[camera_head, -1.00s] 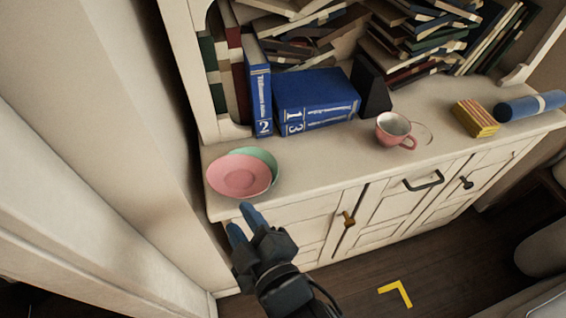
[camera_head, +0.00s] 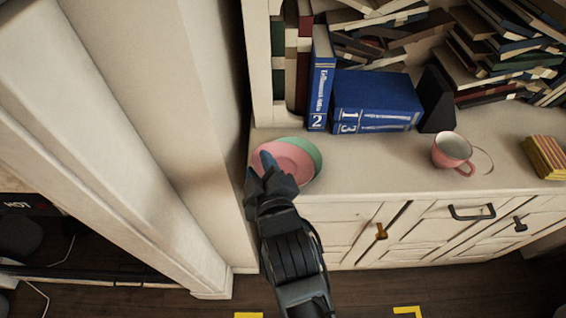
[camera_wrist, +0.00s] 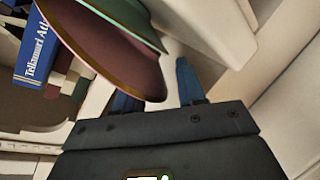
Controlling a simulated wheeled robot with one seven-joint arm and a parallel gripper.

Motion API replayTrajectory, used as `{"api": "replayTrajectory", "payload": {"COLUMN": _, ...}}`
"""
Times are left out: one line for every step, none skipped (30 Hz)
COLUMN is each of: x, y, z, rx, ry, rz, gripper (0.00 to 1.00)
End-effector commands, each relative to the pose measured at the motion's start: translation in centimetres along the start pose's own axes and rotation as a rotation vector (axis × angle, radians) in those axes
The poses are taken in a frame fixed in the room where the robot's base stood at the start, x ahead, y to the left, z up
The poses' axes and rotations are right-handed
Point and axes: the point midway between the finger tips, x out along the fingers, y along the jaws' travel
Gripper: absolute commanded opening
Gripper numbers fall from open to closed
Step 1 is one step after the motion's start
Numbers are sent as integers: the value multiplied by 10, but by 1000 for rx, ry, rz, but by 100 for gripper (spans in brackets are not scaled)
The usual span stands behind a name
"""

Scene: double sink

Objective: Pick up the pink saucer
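The pink saucer (camera_head: 292,160) is at the left end of the cabinet top, overlapping a green saucer (camera_head: 316,153) behind it. In the wrist view the pink saucer (camera_wrist: 110,50) looms large at upper left, dark and close, with the green saucer (camera_wrist: 128,18) alongside. My gripper (camera_head: 261,170) is at the pink saucer's left front edge. In the wrist view its two blue fingers (camera_wrist: 156,92) are apart. The saucer's rim covers part of the left finger and reaches toward the gap. I cannot tell whether a finger touches it.
Blue books (camera_head: 375,103) stand behind the saucers. A pink cup (camera_head: 451,152) is to the right, and a yellow-and-red striped block (camera_head: 545,156) is farther right. A pale wall (camera_head: 205,130) stands close on the left. The countertop between saucers and cup is clear.

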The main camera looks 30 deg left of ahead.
Motion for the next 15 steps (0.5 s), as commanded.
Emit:
{"api": "replayTrajectory", "payload": {"x": 1, "y": 0, "z": 0, "rx": 0, "ry": 0, "rz": 0, "gripper": 40}}
{"api": "replayTrajectory", "payload": {"x": 1, "y": 0, "z": 0, "rx": 0, "ry": 0, "rz": 0, "gripper": 40}}
{"api": "replayTrajectory", "payload": {"x": 0, "y": 0, "z": 0, "rx": 0, "ry": 0, "rz": 0, "gripper": 40}}
{"api": "replayTrajectory", "payload": {"x": 0, "y": 0, "z": 0, "rx": 0, "ry": 0, "rz": 0, "gripper": 40}}
{"api": "replayTrajectory", "payload": {"x": 0, "y": 0, "z": 0, "rx": 0, "ry": 0, "rz": 0, "gripper": 40}}
{"api": "replayTrajectory", "payload": {"x": 0, "y": 0, "z": 0, "rx": 0, "ry": 0, "rz": 0, "gripper": 39}}
{"api": "replayTrajectory", "payload": {"x": 0, "y": 0, "z": 0, "rx": 0, "ry": 0, "rz": 0, "gripper": 36}}
{"api": "replayTrajectory", "payload": {"x": 0, "y": 0, "z": 0, "rx": 0, "ry": 0, "rz": 0, "gripper": 33}}
{"api": "replayTrajectory", "payload": {"x": 0, "y": 0, "z": 0, "rx": 0, "ry": 0, "rz": 0, "gripper": 29}}
{"api": "replayTrajectory", "payload": {"x": 0, "y": 0, "z": 0, "rx": 0, "ry": 0, "rz": 0, "gripper": 26}}
{"api": "replayTrajectory", "payload": {"x": 0, "y": 0, "z": 0, "rx": 0, "ry": 0, "rz": 0, "gripper": 23}}
{"api": "replayTrajectory", "payload": {"x": 0, "y": 0, "z": 0, "rx": 0, "ry": 0, "rz": 0, "gripper": 19}}
{"api": "replayTrajectory", "payload": {"x": 0, "y": 0, "z": 0, "rx": 0, "ry": 0, "rz": 0, "gripper": 17}}
{"api": "replayTrajectory", "payload": {"x": 0, "y": 0, "z": 0, "rx": 0, "ry": 0, "rz": 0, "gripper": 14}}
{"api": "replayTrajectory", "payload": {"x": 0, "y": 0, "z": 0, "rx": 0, "ry": 0, "rz": 0, "gripper": 10}}
